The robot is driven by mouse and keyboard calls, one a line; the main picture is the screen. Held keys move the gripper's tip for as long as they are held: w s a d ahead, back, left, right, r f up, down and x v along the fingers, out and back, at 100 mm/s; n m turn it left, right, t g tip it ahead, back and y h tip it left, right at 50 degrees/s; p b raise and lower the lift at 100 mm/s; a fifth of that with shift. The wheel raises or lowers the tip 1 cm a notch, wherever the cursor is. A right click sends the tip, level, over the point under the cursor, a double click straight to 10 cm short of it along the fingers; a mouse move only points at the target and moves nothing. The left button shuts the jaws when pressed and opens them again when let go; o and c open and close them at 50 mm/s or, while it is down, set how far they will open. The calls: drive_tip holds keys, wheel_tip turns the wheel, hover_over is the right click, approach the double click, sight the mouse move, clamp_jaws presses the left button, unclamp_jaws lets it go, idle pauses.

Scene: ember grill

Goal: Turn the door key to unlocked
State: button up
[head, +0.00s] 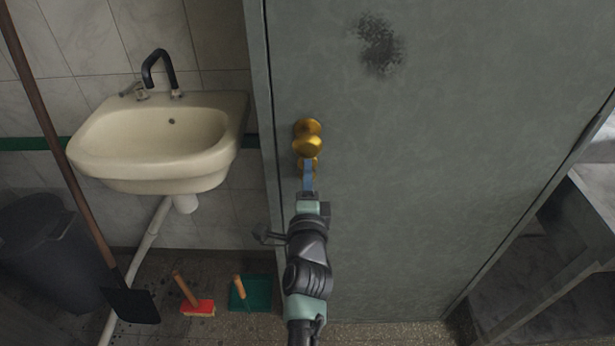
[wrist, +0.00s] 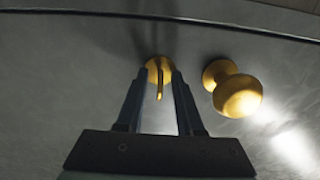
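The brass key (wrist: 159,88) sticks out of a round brass lock plate (wrist: 154,65) on the grey-green door (head: 430,150). Its flat bow looks close to upright in the wrist view. My gripper (wrist: 161,76) is open, with one finger on each side of the key and a gap visible on both sides. In the head view my gripper (head: 308,172) is right at the lock, just below the brass door knob (head: 308,145), and hides most of the key.
The brass knob also shows close to the right finger in the wrist view (wrist: 238,95). A cream sink (head: 165,140) is on the wall to the left. A long-handled tool (head: 65,150), a red brush (head: 197,307) and a green dustpan (head: 252,293) are at lower left.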

clamp_jaws()
idle(0.5)
drive_tip(key=n, duration=0.4)
drive_tip(key=shift+n+b, duration=0.3)
drive_tip(key=shift+n, duration=0.1)
drive_tip(key=n+b, duration=0.1)
drive_tip(key=n, duration=0.3)
drive_tip(key=shift+f+n, duration=0.1)
drive_tip(key=shift+n, duration=0.2)
drive_tip(key=n+b, duration=0.1)
drive_tip(key=n, duration=0.3)
drive_tip(key=shift+n, duration=0.3)
drive_tip(key=shift+n+b, duration=0.6)
drive_tip(key=shift+n, duration=1.4)
